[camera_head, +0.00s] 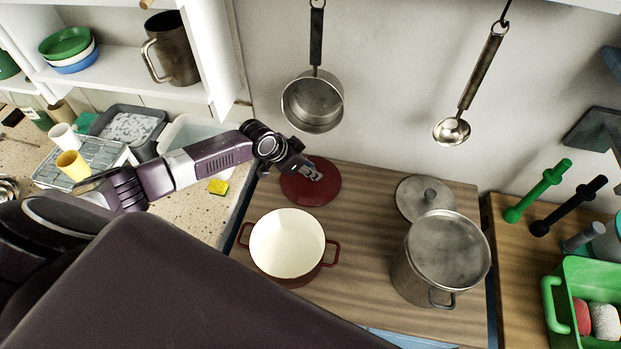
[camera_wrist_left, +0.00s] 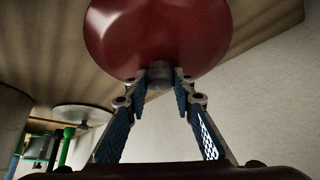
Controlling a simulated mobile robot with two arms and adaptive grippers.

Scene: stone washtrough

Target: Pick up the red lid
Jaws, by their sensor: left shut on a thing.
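The red lid (camera_head: 318,186) lies at the back left of the wooden counter in the head view, behind a red pot with a cream inside. My left gripper (camera_head: 312,174) reaches in from the left and is at the lid's top. In the left wrist view the lid (camera_wrist_left: 158,30) fills the upper middle, and the two fingers of my left gripper (camera_wrist_left: 160,88) are closed on its grey knob (camera_wrist_left: 160,74). I cannot tell whether the lid is touching the counter. My right gripper is not in view.
The red pot (camera_head: 287,246) stands open just in front of the lid. A grey metal pot (camera_head: 440,262) and a grey lid (camera_head: 426,197) are to the right. A saucepan (camera_head: 313,102) and a ladle (camera_head: 452,130) hang on the wall. Bare counter (camera_head: 366,215) lies between the pots.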

